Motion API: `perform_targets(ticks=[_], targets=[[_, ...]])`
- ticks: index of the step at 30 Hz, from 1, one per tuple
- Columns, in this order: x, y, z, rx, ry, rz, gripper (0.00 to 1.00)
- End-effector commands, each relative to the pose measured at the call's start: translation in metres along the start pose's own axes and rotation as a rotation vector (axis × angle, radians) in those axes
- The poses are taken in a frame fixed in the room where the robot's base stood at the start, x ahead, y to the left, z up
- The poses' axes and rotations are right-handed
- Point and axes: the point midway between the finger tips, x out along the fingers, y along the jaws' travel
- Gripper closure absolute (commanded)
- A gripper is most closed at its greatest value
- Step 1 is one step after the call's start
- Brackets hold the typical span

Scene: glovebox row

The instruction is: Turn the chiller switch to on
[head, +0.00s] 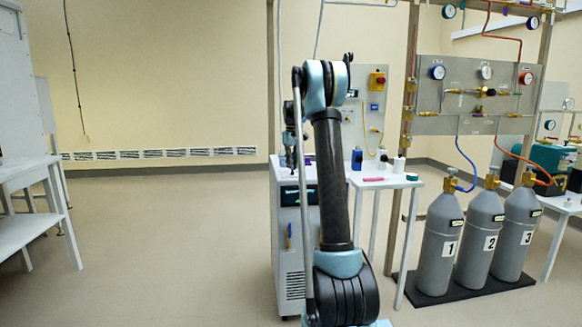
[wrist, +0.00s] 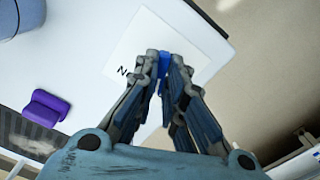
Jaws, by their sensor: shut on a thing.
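The chiller (head: 291,255) is a pale cabinet with a dark front panel, partly hidden behind my arm in the head view. My gripper (head: 291,163) points down over its top. In the wrist view, my gripper (wrist: 166,70) is shut on a small blue piece, which I take to be the chiller switch (wrist: 165,57). It stands over a white square plate (wrist: 140,38) on the white top. A dark letter N shows on the plate at the left of the fingers; the rest of the lettering is hidden. I cannot tell which setting the switch points to.
A purple block (wrist: 45,108) and a blue-grey round thing (wrist: 18,15) are on the white top beside my gripper. A white table (head: 385,182) with small bottles stands to the right. Grey gas cylinders (head: 438,245) stand further right. Floor at left (head: 160,240) is clear.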

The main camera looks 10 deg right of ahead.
Motion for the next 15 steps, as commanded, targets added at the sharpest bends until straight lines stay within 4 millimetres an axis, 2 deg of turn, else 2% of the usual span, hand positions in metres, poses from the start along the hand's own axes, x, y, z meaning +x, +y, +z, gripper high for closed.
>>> perform_targets(ticks=[15], targets=[[-0.0004, 0.001, -0.0003, 0.326, 0.001, 0.001, 1.0]])
